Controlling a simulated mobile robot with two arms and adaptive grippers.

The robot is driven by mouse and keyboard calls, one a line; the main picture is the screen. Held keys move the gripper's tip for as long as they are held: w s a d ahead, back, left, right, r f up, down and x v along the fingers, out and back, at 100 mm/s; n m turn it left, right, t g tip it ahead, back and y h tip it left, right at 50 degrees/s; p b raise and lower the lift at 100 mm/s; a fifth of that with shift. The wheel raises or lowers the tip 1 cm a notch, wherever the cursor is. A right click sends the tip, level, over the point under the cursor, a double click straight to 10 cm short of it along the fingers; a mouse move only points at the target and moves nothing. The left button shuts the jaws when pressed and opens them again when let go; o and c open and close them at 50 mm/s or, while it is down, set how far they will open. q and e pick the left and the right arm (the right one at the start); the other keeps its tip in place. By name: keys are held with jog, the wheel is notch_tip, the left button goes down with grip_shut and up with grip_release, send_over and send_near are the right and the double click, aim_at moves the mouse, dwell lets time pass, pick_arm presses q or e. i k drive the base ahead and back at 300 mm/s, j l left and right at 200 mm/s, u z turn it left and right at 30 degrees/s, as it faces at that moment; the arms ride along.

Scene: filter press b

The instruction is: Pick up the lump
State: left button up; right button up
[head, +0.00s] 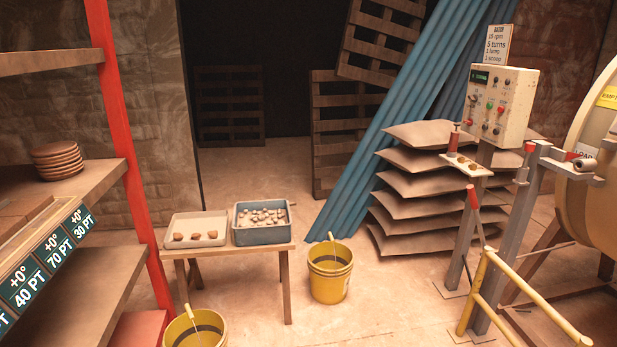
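Several brown lumps (195,237) lie in a row in a shallow pale tray (180,222) on a small wooden table (267,251). The tray is on the left half of the table. I cannot tell which of the lumps is meant. Neither of my grippers shows in the head view.
A blue-grey bin (262,236) of pale pieces stands beside the tray. Yellow buckets stand right of the table (330,274) and in front of it (195,328). A shelf with a red post (125,150) is at left. A control box (497,105) and yellow rail (535,298) are at right.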

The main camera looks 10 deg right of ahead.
aim_at(179, 237)
jog(key=i+z, duration=0.5)
jog(key=i, duration=0.2)
jog(key=i+j+z, duration=0.25)
jog(key=i+z, duration=0.2)
jog(key=i, duration=0.2)
